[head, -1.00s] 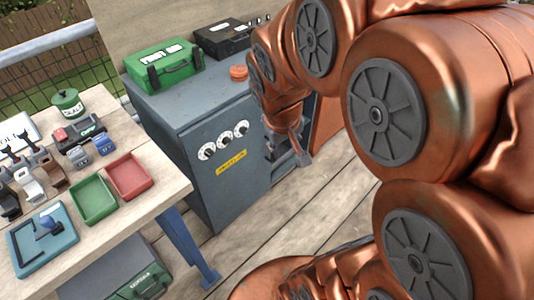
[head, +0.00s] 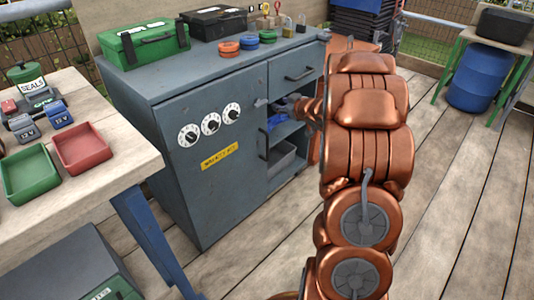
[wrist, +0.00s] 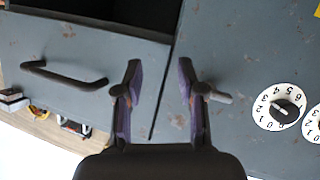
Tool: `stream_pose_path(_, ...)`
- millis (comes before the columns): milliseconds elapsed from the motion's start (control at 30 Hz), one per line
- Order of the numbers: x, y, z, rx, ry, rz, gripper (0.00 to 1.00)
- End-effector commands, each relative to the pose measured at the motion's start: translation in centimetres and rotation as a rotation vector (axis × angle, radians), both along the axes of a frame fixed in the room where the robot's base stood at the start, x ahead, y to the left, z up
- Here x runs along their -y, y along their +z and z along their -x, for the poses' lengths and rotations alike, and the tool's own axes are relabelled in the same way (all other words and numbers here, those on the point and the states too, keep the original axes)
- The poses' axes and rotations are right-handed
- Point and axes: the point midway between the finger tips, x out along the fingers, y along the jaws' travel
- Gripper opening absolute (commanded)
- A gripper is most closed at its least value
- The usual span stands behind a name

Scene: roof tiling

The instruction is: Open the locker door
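The blue-grey locker (head: 205,185) stands in the middle of the head view. Its left door, with three white dials (head: 211,124) and a yellow label (head: 220,157), looks shut and flush. A dark upright handle (head: 262,144) is at the door's right edge. In the wrist view my gripper (wrist: 160,85) is open, with bare purple-lined fingers either side of the seam between door and drawer front. A small grey lever (wrist: 218,96) shows beside the right finger; I cannot tell if they touch. In the head view my arm hides most of the gripper.
Right of the door are a drawer with a handle (head: 300,74) and open shelves (head: 290,130). Green (head: 143,43) and black (head: 214,22) cases stand on top. A workbench (head: 128,152) is close on the left. Deck floor is clear at right.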

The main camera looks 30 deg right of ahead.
Motion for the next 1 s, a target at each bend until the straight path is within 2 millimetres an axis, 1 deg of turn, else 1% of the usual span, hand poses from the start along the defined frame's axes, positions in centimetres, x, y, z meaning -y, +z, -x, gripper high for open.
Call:
stream_pose_path(33,0.4,-3.3,0.0,0.026,0.034,-0.026,0.39)
stream_pose_path(133,0.4,-6.9,0.3,0.093,0.124,-0.085,0.39)
stream_pose_path(200,0.1,-9.1,0.9,0.142,0.188,-0.136,0.39)
stream_pose_path(300,-0.4,-11.9,2.0,0.201,0.268,-0.208,0.39)
stream_pose_path(400,-0.9,-13.5,3.2,0.255,0.334,-0.270,0.39)
stream_pose_path(500,-1.3,-14.5,4.2,0.291,0.379,-0.315,0.39)
stream_pose_path(600,-1.6,-14.8,4.8,0.312,0.404,-0.341,0.39)
stream_pose_path(667,-1.7,-14.9,4.9,0.316,0.412,-0.347,0.39)
stream_pose_path(767,-2.1,-14.9,4.4,0.318,0.418,-0.350,0.39)
stream_pose_path(1000,-3.5,-15.0,1.5,0.319,0.419,-0.351,0.39)
